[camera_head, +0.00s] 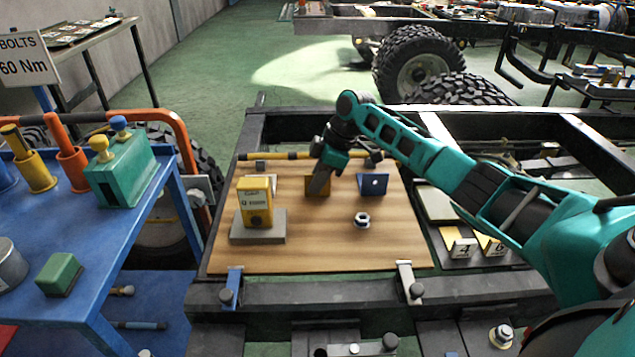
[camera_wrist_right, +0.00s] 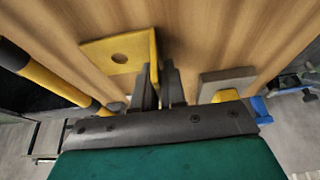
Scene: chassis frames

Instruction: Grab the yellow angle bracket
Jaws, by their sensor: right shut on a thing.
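The yellow angle bracket (camera_head: 326,188) stands on the wooden board (camera_head: 300,245), partly hidden by my right gripper (camera_head: 318,187) in the head view. In the right wrist view the bracket (camera_wrist_right: 118,54) shows one flange with a round hole and a second, edge-on flange at the fingers. My right gripper (camera_wrist_right: 164,88) is shut on that edge-on flange. I cannot tell if the bracket touches the board. My left gripper is not in view.
A blue bracket (camera_head: 373,184) stands just right of the gripper. A yellow box-shaped gauge (camera_head: 256,203) on a grey block is to the left. A nut (camera_head: 361,220) lies in front. A yellow-black bar (camera_head: 275,156) runs behind. The board's front middle is clear.

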